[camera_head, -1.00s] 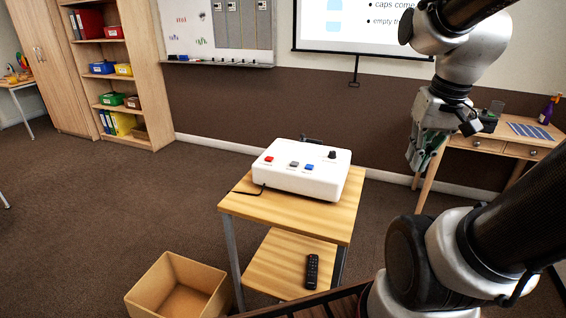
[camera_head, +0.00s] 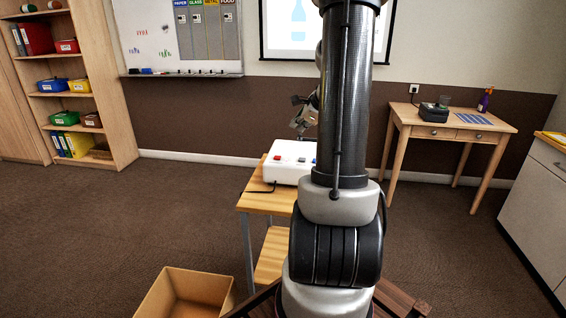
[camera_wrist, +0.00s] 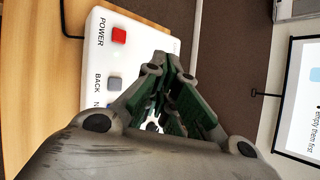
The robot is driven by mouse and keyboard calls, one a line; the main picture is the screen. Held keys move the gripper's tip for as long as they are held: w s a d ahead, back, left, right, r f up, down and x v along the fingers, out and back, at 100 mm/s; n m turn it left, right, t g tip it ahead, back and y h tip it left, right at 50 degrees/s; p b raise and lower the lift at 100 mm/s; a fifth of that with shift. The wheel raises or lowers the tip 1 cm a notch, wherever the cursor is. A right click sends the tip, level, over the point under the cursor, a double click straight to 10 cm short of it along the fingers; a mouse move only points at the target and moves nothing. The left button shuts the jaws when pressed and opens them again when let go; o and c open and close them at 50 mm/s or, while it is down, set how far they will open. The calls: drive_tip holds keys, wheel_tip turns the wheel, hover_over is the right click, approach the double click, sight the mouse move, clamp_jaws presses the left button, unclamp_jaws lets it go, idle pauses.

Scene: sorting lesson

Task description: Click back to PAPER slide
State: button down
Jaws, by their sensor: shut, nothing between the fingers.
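The white control box (camera_head: 286,165) stands on the small wooden table, its right part hidden behind my arm. In the wrist view, the box (camera_wrist: 97,54) shows a red button (camera_wrist: 119,35) marked POWER and a grey button (camera_wrist: 114,83) marked BACK. The projection screen (camera_head: 297,40) shows a blue bottle and is partly covered by my arm.
The small table (camera_head: 262,201) has a lower shelf. An open cardboard box (camera_head: 160,296) is on the floor in front. A desk (camera_head: 452,131) with a spray bottle stands at right, a shelf unit (camera_head: 122,138) at left. The carpet at left is clear.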

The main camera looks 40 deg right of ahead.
drive_tip(key=shift+d+m, duration=0.15)
drive_tip(key=shift+m, duration=0.15)
drive_tip(key=shift+s+f, duration=0.1)
drive_tip(key=shift+f, duration=4.35)
drive_tip(key=shift+f, duration=0.1)
drive_tip(key=shift+f, duration=0.3)
drive_tip(key=shift+f, duration=0.4)
drive_tip(key=shift+r, duration=0.85)
